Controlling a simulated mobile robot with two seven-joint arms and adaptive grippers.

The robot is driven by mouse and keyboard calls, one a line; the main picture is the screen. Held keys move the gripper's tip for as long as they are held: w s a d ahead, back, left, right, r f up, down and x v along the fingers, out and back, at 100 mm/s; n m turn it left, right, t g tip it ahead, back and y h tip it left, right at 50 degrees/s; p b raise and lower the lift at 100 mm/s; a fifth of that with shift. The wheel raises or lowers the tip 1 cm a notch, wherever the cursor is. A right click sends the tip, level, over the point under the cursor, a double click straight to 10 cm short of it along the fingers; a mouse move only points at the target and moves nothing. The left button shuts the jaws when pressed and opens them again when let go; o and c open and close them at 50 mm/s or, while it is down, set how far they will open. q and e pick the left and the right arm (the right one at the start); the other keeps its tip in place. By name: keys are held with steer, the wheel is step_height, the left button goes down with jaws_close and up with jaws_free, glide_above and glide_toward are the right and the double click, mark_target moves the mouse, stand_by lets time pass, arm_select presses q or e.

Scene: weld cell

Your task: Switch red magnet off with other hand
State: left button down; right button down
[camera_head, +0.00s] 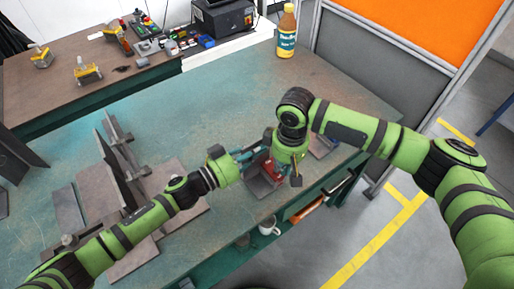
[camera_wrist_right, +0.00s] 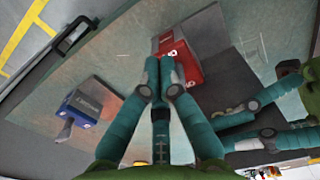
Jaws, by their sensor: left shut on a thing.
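The red magnet (camera_head: 277,172) sits on a dark steel plate (camera_head: 262,187) near the bench's front edge. In the right wrist view the red magnet (camera_wrist_right: 182,64) shows just beyond the fingertips. My right gripper (camera_wrist_right: 158,75) points down over it, fingertips close together at the magnet's near side; whether they touch it is unclear. It also shows in the head view (camera_head: 279,163), largely hidden by its wrist. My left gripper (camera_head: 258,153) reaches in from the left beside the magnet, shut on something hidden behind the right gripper. Its fingers also show in the right wrist view (camera_wrist_right: 222,130).
A blue magnet block (camera_wrist_right: 82,107) stands on the bench beside the red one. Upright steel plates (camera_head: 120,160) and flat plates lie at left.

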steer(key=shift+s+a, duration=0.45)
steer(key=shift+a, duration=0.15)
stand_by(1.5)
steer(key=shift+a, duration=0.65)
stand_by(1.0)
steer(key=shift+s+d, duration=0.1)
steer(key=shift+s, duration=0.05)
steer(key=shift+s+d+r, duration=0.1)
steer(key=shift+s+d, duration=0.05)
steer(key=shift+d, duration=0.05)
step_height(320, 180, up, 7)
stand_by(0.9)
stand_by(0.7)
step_height(320, 180, up, 12)
stand_by(0.4)
